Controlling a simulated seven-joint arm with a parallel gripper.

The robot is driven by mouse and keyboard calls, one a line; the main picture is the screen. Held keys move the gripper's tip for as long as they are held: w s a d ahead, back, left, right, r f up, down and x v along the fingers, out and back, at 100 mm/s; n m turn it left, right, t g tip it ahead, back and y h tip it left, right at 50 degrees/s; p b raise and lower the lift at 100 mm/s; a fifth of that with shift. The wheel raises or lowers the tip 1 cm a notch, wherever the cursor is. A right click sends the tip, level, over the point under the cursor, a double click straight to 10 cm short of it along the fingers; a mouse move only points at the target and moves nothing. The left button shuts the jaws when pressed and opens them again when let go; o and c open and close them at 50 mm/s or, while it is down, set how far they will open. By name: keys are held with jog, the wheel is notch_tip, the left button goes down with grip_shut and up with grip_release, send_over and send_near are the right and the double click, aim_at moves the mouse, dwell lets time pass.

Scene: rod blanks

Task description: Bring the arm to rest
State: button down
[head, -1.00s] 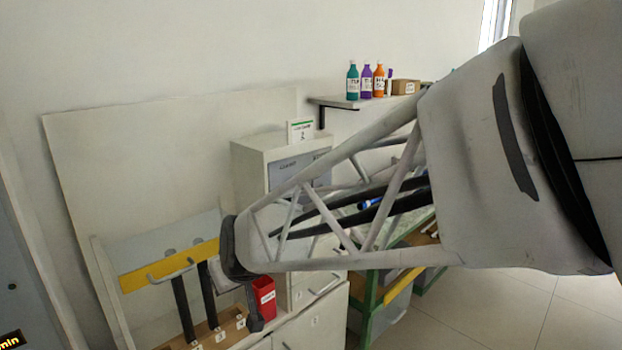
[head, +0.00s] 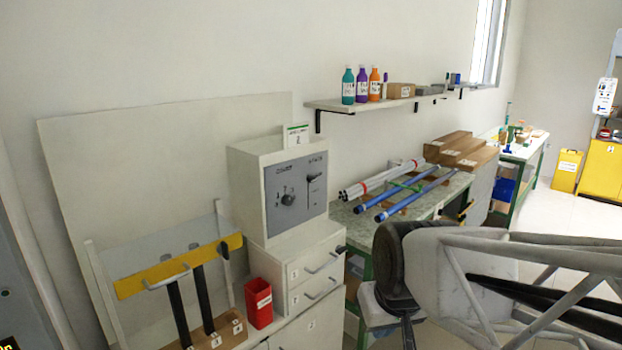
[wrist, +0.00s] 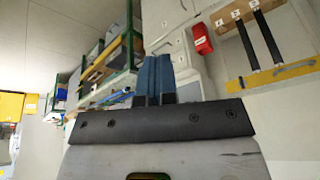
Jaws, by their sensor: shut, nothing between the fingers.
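My gripper (wrist: 157,62) shows in the wrist view as two blue fingers side by side, shut with nothing between them. It hangs in free air, apart from the furniture beyond it. In the head view my pale lattice arm (head: 470,275) crosses the lower right, with a dark joint at its left end in front of the workbench. The fingers cannot be made out in the head view.
A grey-fronted machine (head: 296,195) stands on white drawers, beside a red bin (head: 258,303). Blue rods (head: 392,205) and white tubes (head: 381,180) lie on the workbench. A rack with a yellow bar (head: 178,269) holds black rods. Bottles stand on a wall shelf (head: 335,105).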

jog(key=s+d+m+g+h, duration=0.1)
jog(key=s+d+m, duration=0.1)
jog(key=s+d, duration=0.5)
jog(key=shift+s+d+f+m, duration=0.2)
jog(key=shift+s+f+m, duration=0.1)
jog(key=shift+s+f, duration=0.15)
dwell(1.7)
